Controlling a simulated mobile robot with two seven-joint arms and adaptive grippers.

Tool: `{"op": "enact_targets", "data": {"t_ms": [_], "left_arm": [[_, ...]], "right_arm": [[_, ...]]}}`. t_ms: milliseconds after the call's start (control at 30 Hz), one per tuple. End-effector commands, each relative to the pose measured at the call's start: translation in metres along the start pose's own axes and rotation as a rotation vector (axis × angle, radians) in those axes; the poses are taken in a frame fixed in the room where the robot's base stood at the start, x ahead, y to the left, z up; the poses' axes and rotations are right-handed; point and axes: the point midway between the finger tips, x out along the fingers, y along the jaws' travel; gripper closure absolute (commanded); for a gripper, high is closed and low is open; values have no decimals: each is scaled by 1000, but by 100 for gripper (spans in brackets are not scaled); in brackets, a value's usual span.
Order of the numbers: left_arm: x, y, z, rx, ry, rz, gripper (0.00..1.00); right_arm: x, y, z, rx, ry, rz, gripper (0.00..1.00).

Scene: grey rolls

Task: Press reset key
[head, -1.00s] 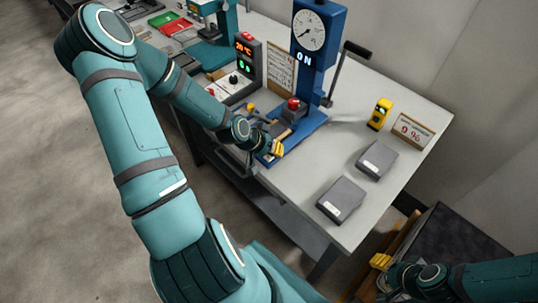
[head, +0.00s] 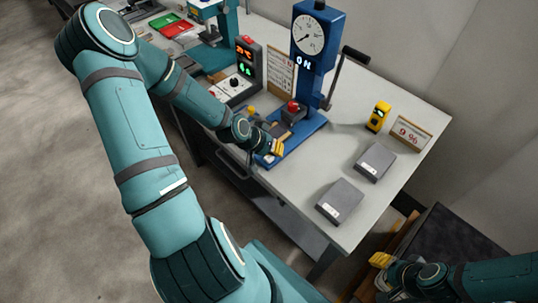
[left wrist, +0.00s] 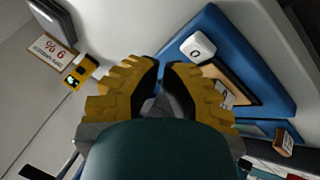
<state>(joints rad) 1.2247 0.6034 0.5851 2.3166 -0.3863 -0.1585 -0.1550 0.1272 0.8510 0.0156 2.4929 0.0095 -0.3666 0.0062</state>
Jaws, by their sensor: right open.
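A white key marked 0 (left wrist: 197,47) sits on the blue base of the dial press (head: 311,45); I take it to be the reset key. The base also shows in the left wrist view (left wrist: 232,38). My left gripper (head: 277,149) is by the near edge of this base. In the left wrist view its yellow fingers (left wrist: 161,68) are almost together, with the key just beyond and to the right, apart from them in the picture. In the head view the key is hidden or too small to make out. My right gripper (head: 379,260) is low at the right, open, away from the press.
A red knob (head: 293,106) and a lever (head: 345,75) are close to the press. A controller with lit digits (head: 247,66) stands left of it. Two grey boxes (head: 341,202), a yellow device (head: 378,117) and a percent sign (head: 410,133) stand on the right.

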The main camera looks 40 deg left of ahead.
Motion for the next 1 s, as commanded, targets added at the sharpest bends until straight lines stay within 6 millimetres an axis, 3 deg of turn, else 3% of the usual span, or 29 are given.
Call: {"op": "enact_targets", "data": {"t_ms": [333,800,1000], "left_arm": [[-2,1,-1,0,0,0,100],[-36,19,-19,0,0,0,100],[-40,22,-22,0,0,0,100]], "right_arm": [[-2,-1,0,0,0,0,53],[-41,-15,-5,0,0,0,53],[-46,-17,-5,0,0,0,53]]}}
